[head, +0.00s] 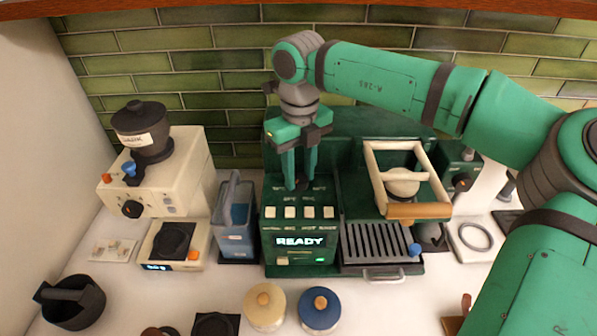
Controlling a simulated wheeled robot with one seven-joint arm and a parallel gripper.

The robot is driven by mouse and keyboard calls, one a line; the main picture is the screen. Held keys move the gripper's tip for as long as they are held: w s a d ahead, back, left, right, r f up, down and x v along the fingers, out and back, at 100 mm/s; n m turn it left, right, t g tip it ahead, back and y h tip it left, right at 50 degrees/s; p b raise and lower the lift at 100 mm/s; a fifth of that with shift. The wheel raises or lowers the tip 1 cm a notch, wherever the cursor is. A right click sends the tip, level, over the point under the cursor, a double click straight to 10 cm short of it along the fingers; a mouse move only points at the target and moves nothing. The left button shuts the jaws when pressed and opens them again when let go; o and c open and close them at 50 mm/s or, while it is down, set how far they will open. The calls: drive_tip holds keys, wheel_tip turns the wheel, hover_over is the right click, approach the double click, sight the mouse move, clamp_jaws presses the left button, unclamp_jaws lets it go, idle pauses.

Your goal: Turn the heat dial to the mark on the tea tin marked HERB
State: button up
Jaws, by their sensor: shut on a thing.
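My gripper (298,178) points down over the green machine (270,240), whose front display reads READY. Its fingers are shut on a small dark knob, seemingly the heat dial (298,185), on the machine's upper panel. The fingers hide much of the knob, and its pointer and the scale marks around it are too small to read. Two round tins stand on the counter in front: one with a cream lid (265,298) and one with a blue lid (320,303). I cannot see a HERB label or a mark on either.
A cream grinder (180,185) with a dark hopper stands at left, with a small scale (174,245) before it. A blue-grey container (236,222) stands beside the machine. A drip grate (375,243) and a cream frame with a wooden bar (420,211) are at right.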

sight(299, 177)
drive_tip(key=shift+w+r, duration=0.1)
drive_tip(key=shift+r, duration=0.05)
drive_tip(key=o, duration=0.8)
drive_tip(key=shift+c, duration=0.2)
wheel_tip(299, 177, up, 11)
drive_tip(key=shift+w+f, duration=0.15)
drive_tip(key=shift+f, duration=0.05)
